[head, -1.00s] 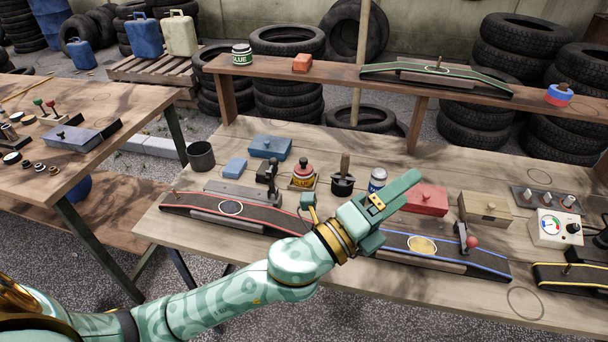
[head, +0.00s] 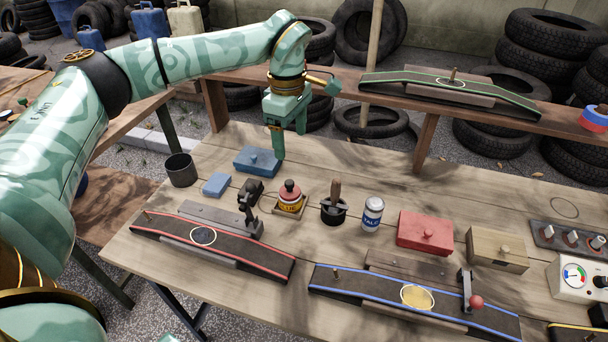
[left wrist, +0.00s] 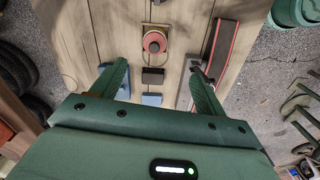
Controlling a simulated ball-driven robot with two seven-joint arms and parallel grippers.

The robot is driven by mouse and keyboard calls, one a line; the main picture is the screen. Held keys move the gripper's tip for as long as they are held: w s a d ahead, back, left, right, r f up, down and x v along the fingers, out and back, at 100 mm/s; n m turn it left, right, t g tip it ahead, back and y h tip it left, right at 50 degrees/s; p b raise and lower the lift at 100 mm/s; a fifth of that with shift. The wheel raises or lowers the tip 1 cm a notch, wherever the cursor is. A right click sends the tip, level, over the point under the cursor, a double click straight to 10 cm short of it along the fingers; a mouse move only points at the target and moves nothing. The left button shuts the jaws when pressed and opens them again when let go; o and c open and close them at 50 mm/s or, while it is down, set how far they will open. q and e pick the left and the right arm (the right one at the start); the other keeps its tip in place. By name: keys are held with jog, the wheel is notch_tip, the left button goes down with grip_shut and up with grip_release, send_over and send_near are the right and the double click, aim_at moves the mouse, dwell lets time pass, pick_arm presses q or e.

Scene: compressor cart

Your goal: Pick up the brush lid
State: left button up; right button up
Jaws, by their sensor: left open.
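The glue jar (head: 291,201) stands on a small square stand mid-table. It is yellow and red, and its red lid with a dark knob (head: 290,188) seems to be the brush lid; no brush shows. In the left wrist view the lid (left wrist: 154,41) appears from above, beyond the fingertips. My left gripper (head: 291,142) points down, open and empty, above the back of the table near the blue box (head: 258,162). It is behind and above the jar, not touching it. Its spread fingers also show in the left wrist view (left wrist: 158,70). My right gripper is not in view.
A black pot with a wooden handle (head: 335,205) and a TALC can (head: 372,215) stand right of the jar. A black clamp (head: 248,208) and a light blue block (head: 216,184) are left. A red box (head: 425,231) is farther right. The raised shelf (head: 425,110) runs behind.

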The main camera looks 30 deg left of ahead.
pick_arm(q)
jog(key=b, duration=0.3)
send_near(289, 182)
jog(key=shift+s+d+f, duration=0.35)
jog(key=shift+s+d, duration=0.05)
jog(key=f, duration=0.3)
jog(key=shift+w+f+b, duration=0.2)
jog(key=shift+f+b, duration=0.05)
jog(key=shift+b, duration=0.1)
jog(key=shift+f, duration=0.5)
jog(key=shift+f+b, duration=0.25)
jog(key=shift+b, duration=0.05)
jog(key=f, duration=0.1)
jog(key=f+b, duration=0.1)
jog(key=f, duration=0.1)
jog(key=f+b, duration=0.1)
jog(key=f, duration=0.1)
jog(key=shift+w+a, duration=0.3)
jog(key=shift+a, duration=0.05)
jog(key=shift+r, duration=0.15)
jog(key=shift+s, duration=0.1)
jog(key=shift+c, duration=0.9)
jog(key=c, duration=1)
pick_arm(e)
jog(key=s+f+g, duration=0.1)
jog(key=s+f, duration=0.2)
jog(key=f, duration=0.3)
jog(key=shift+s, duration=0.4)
